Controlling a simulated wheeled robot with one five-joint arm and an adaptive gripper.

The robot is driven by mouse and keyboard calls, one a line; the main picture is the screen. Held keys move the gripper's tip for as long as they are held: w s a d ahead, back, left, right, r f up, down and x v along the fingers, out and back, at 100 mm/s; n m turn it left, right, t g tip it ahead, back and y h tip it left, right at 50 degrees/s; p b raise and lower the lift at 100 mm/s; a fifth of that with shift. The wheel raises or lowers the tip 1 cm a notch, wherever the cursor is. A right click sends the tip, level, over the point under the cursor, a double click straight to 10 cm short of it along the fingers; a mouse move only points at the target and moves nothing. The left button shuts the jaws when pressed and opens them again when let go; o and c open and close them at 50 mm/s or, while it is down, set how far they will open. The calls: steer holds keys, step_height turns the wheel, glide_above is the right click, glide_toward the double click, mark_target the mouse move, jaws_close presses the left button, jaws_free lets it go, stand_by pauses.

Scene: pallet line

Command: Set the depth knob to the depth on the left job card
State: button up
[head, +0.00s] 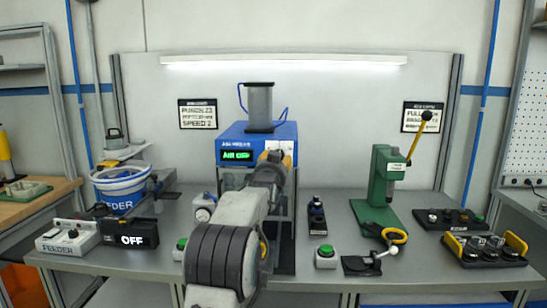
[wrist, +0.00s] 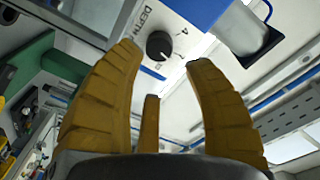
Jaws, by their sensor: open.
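The depth knob (wrist: 159,45) is a round black dial on a white panel marked DEPTH, with a 4 readable at its right. The panel is on the blue press head (head: 230,136). My gripper (wrist: 164,57) is open, its yellow fingers to either side of the knob in the wrist view, with no visible contact. In the head view my gripper (head: 275,156) is in front of the press and hides the knob. The left job card (head: 198,114) hangs on the back wall; its lines are too blurred to read surely, the last resembling SPEED 2.
A blue-and-white feeder bucket (head: 122,186) and a black box reading OFF (head: 130,235) stand at left. Green-button boxes (head: 325,257) stand along the bench front.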

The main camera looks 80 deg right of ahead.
steer(key=shift+d+m, duration=0.15)
steer(key=shift+m, duration=0.15)
steer(key=shift+d+p, duration=2.4)
steer(key=shift+d, duration=1.1)
steer(key=shift+o, duration=0.2)
steer(key=c, duration=0.9)
